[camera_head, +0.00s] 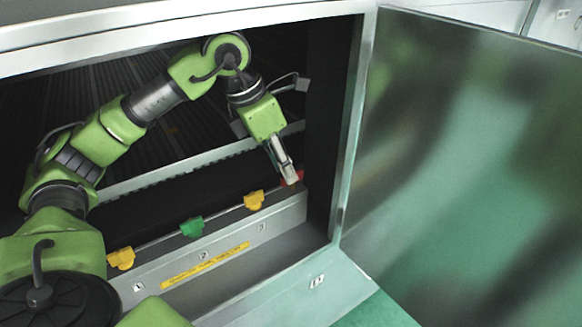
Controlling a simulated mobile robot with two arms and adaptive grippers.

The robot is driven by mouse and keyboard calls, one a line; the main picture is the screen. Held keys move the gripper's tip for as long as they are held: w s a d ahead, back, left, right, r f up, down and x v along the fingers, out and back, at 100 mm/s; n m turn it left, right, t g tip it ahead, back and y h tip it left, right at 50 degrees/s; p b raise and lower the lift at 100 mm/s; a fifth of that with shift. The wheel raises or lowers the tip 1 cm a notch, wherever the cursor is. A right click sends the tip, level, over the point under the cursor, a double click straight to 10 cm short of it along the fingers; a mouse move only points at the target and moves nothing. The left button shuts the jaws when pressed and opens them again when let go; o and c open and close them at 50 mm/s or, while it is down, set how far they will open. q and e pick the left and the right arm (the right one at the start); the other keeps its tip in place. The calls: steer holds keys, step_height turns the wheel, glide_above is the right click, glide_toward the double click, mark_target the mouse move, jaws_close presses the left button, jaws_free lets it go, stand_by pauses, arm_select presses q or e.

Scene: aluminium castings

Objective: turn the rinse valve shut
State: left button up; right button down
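A row of coloured valve handles sits along a pipe on a low metal ledge inside the open cabinet. From left to right there are a yellow handle (120,258), a green handle (191,227), a second yellow handle (254,201) and a red handle (299,176). Which one is the rinse valve cannot be read here. My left gripper (291,180) points down at the red handle at the right end and hides most of it. Whether its fingers are open or shut on the handle does not show. My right gripper is not in view.
The cabinet door (470,160) stands open on the right. The cabinet's right post (353,130) is close to my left gripper. A yellow label strip (205,265) runs along the ledge front. A dark slatted interior lies behind the arm.

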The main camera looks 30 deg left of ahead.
arm_select(q)
steer(key=shift+n+t+y, duration=0.3)
steer(key=shift+n+t, duration=0.2)
steer(key=w+f, duration=0.2)
steer(key=w+a+f, duration=0.1)
steer(key=w+f, duration=0.1)
steer(key=f, duration=0.1)
steer(key=shift+w+a+p, duration=0.1)
steer(key=shift+w+p, duration=0.1)
steer(key=shift+p, duration=0.2)
jaws_close()
